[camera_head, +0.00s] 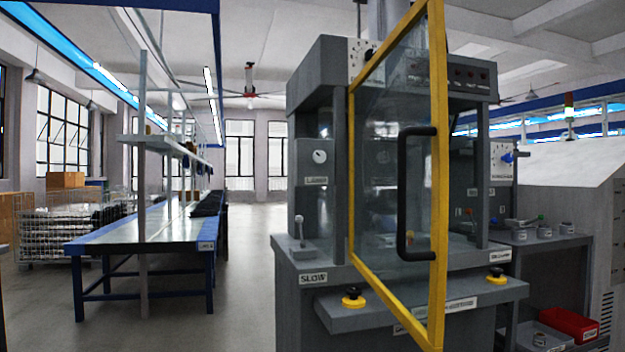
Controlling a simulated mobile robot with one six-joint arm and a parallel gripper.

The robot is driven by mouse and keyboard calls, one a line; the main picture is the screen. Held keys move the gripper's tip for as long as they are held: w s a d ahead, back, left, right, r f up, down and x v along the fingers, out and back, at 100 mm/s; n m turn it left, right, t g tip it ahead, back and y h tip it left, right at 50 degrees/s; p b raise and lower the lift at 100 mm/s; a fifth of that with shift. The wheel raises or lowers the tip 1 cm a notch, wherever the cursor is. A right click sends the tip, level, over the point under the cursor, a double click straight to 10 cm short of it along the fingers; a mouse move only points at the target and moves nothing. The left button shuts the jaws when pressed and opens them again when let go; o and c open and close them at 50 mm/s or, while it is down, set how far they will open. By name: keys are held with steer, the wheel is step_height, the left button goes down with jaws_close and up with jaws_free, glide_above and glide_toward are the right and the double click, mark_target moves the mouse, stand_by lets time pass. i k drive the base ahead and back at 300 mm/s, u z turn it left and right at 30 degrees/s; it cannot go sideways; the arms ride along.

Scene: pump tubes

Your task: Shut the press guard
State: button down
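The press guard (394,160) is a clear panel in a yellow frame on the front of the grey press (320,90). It stands swung open, angled out toward me from its left edge, with its right edge nearest me. A black upright handle (403,195) is on the panel near that right edge. The press opening shows partly through the clear panel and beside it. My gripper is not in view.
A shelf with two yellow-ringed buttons (353,298) juts from the press front. A bench with a red bin (570,323) stands at right. A long blue-edged table (150,235) is at left. Open floor (245,285) lies between table and press.

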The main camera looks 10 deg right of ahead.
mark_target(432, 339)
steer(key=u, duration=0.1)
steer(key=k, duration=0.95)
steer(key=z, duration=0.35)
steer(key=i, duration=0.5)
steer(key=z, duration=0.1)
